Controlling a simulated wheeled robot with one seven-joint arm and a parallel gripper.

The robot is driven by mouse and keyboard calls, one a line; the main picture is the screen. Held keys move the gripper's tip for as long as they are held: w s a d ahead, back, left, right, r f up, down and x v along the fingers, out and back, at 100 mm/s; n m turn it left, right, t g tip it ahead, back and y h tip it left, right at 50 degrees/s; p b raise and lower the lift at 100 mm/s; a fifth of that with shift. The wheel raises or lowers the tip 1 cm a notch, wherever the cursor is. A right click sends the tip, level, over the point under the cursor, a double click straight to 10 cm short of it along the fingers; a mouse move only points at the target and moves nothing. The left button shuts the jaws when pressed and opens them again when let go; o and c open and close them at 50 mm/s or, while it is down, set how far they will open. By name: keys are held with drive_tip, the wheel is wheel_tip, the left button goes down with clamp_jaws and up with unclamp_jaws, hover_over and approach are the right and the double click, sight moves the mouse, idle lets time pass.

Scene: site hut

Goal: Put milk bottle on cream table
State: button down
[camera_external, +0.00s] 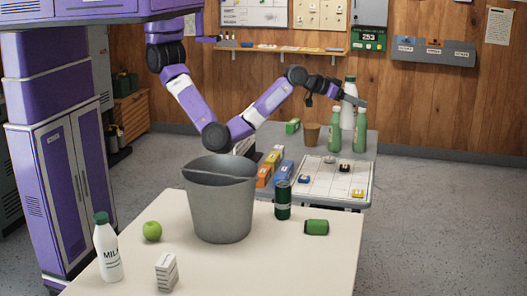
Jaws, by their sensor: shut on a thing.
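A white milk bottle with a green cap (349,113) is at the far grey table, behind and between two green bottles. My gripper (350,98) is at its upper body and is shut on it. Its lower end is partly hidden by the green bottles, so I cannot tell whether it touches the table. The cream table (320,262) is in the foreground. Another white bottle with a green cap, labelled MILK (107,254), stands upright on its left side.

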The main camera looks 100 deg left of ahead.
drive_tip(key=r, duration=0.4)
drive_tip(key=shift+w+d+r, duration=0.1)
drive_tip(key=shift+d+r, duration=0.05)
drive_tip(key=shift+d, duration=0.2)
drive_tip(key=s+d+f+m+t+h+b, duration=0.1)
drive_tip(key=s+d+m+h+b, duration=0.15)
drive_tip(key=d, duration=3.15)
drive_tip(key=s+d+m+h+b, duration=0.1)
drive_tip(key=s+d, duration=0.9)
drive_tip(key=d, duration=0.5)
drive_tip(key=s+d+m+h+b, duration=0.1)
drive_tip(key=s+d+h, duration=0.1)
drive_tip(key=s+d, duration=0.95)
wheel_tip(320, 180, down, 24)
drive_tip(key=w+d+b, duration=0.1)
drive_tip(key=d, duration=0.2)
drive_tip(key=shift+w, duration=0.4)
